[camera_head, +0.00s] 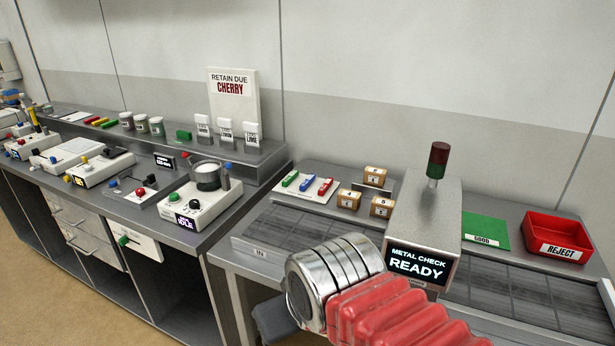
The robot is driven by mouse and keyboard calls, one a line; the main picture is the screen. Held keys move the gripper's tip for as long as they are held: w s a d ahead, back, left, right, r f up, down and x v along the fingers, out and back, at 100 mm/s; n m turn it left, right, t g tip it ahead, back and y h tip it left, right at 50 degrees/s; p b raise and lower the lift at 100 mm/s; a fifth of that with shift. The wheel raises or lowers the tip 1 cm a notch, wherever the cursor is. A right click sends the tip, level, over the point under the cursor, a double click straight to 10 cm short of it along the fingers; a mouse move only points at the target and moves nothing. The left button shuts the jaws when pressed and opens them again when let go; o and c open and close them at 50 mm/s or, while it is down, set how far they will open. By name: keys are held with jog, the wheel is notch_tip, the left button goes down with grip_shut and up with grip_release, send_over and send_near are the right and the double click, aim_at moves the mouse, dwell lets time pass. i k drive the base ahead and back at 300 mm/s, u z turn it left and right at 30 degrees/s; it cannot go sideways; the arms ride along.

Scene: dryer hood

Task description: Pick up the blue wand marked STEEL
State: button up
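The blue wand (307,183) lies on a white holder (288,193) at the back of the metal-check bench, between a green wand (290,179) and a red wand (325,187). Its marking is too small to read. My arm, with red bellows and a ringed metal joint, reaches in from the bottom, in front of the bench and well apart from the wands. A dark grey part shows below the metal joint. I see no fingertips, so I cannot tell whether my gripper is open or shut.
Several numbered tan blocks (349,199) stand right of the wands. The metal checker (424,225), reading READY, has a lamp post on top. Right of it are a green pad (486,231) and a red REJECT tray (556,224). A belt (318,232) runs in front of the wands.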

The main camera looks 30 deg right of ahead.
aim_at(308, 182)
jog(key=u, duration=0.35)
jog(key=i, duration=0.95)
jog(key=u, duration=0.6)
